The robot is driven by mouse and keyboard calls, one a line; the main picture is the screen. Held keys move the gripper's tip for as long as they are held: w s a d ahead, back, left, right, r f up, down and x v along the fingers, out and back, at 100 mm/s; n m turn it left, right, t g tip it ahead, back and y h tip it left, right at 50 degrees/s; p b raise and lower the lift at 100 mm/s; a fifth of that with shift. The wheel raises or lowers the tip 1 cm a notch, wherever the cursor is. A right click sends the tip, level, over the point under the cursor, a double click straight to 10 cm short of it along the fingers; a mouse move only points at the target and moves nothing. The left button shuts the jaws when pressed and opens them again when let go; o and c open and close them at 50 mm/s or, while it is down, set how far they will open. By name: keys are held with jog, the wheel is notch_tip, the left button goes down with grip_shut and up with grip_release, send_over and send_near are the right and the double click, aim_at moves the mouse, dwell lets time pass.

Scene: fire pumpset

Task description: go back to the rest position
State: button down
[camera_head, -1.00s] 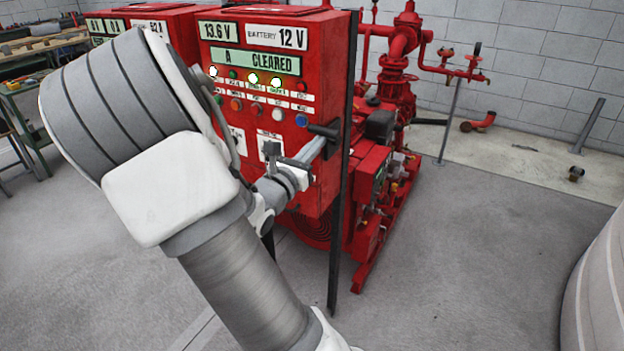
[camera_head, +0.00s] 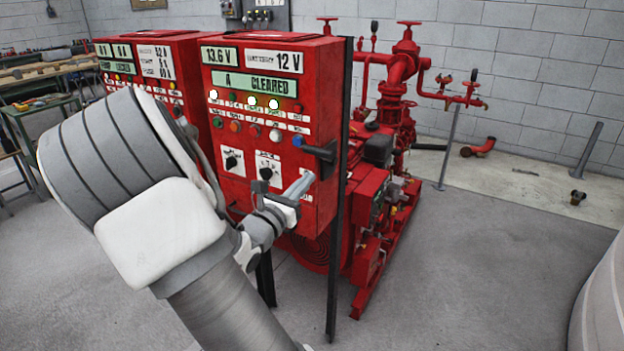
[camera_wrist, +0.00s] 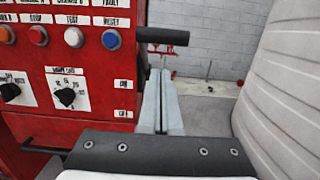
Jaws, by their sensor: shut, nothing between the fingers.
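My gripper (camera_head: 299,186) is shut and empty in front of the lower right of the red control panel (camera_head: 262,130). In the wrist view its two fingers (camera_wrist: 161,100) lie together, pointing at the wall. The black handle (camera_wrist: 162,36) at the panel's right edge shows just above the fingertips in that view. In the head view the handle (camera_head: 318,152) is above and right of the gripper. I cannot tell whether they touch. The panel's display (camera_head: 253,83) reads "A CLEARED". Two black rotary switches (camera_head: 231,162) sit on the panel left of the gripper.
A second red panel (camera_head: 150,60) stands behind on the left. The red pump set with pipes (camera_head: 395,110) stands right of the panel, beside a dark upright post (camera_head: 338,230). A workbench (camera_head: 40,100) is at the far left. Open grey floor (camera_head: 480,270) lies to the right.

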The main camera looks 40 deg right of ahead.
jog(key=v, duration=1)
jog(key=s+f+m+g+y+p, duration=0.1)
jog(key=s+m+g+y+p, duration=0.1)
jog(key=s+m+g+y, duration=0.9)
jog(key=s+a+r+m+t+y+p, duration=0.1)
jog(key=s+a+r+m+t+y, duration=0.2)
jog(key=a, duration=0.5)
jog(key=s+a+r+m+t+y, duration=0.3)
jog(key=a+r+m+t+y, duration=0.1)
jog(key=a+m, duration=0.4)
jog(key=shift+s+a+r+t+p, duration=0.3)
jog(key=shift+r+t, duration=0.55)
jog(key=shift+t, duration=0.35)
